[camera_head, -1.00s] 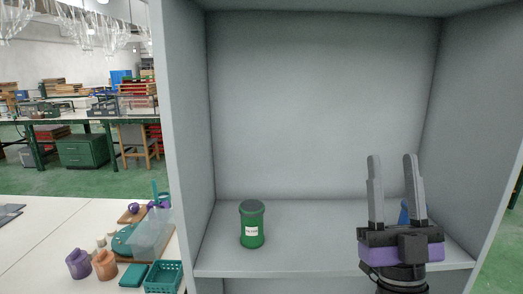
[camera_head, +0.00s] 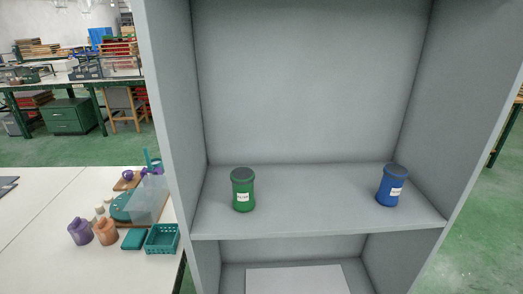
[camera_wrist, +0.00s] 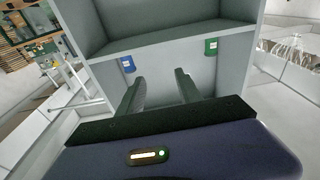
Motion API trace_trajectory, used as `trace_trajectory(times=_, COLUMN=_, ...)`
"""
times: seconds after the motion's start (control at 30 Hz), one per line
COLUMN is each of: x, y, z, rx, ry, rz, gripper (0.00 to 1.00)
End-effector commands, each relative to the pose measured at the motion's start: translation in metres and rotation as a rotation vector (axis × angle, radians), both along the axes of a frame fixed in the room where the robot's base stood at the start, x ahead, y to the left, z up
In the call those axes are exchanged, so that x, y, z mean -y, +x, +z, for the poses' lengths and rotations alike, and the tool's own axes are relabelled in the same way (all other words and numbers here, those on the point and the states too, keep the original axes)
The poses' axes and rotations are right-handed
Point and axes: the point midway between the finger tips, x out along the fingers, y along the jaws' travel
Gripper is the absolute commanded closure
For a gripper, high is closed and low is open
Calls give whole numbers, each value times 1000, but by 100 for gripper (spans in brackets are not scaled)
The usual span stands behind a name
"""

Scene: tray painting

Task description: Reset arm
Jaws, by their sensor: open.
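A green jar (camera_head: 243,190) with a dark lid and white label stands upright on the left part of the grey cabinet's shelf (camera_head: 315,215). A blue jar (camera_head: 391,187) with a white label stands upright near the shelf's right end. In the wrist view, my gripper (camera_wrist: 158,80) is open, with nothing between its two fingers. There the blue jar (camera_wrist: 127,65) shows left of the fingers and the green jar (camera_wrist: 211,47) right of them, both apart from the gripper. My gripper is out of the head view.
The cabinet's side walls (camera_head: 172,110) flank the shelf. A lower compartment holds a pale flat panel (camera_head: 298,280). A white table (camera_head: 40,225) at the left carries a purple jar (camera_head: 80,232), an orange jar (camera_head: 106,231), a teal basket (camera_head: 162,239) and a clear bin (camera_head: 148,200).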

Motion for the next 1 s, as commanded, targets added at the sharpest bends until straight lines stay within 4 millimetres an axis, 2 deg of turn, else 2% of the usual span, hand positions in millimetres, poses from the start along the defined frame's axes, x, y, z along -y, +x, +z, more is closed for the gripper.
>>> trace_trajectory(times=0.03, x=0, y=-19, z=-4, rx=-55, ry=3, rz=-2, gripper=58)
trace_trajectory(times=0.2, x=-1, y=-73, z=-14, rx=-215, ry=13, rz=-8, gripper=58)
trace_trajectory(times=0.4, x=-2, y=-116, z=-16, rx=-347, ry=21, rz=-14, gripper=58)
trace_trajectory(times=0.57, x=-3, y=-129, z=-17, rx=-388, ry=24, rz=-16, gripper=58)
trace_trajectory(times=1.0, x=-3, y=-129, z=-17, rx=-390, ry=24, rz=-16, gripper=58)
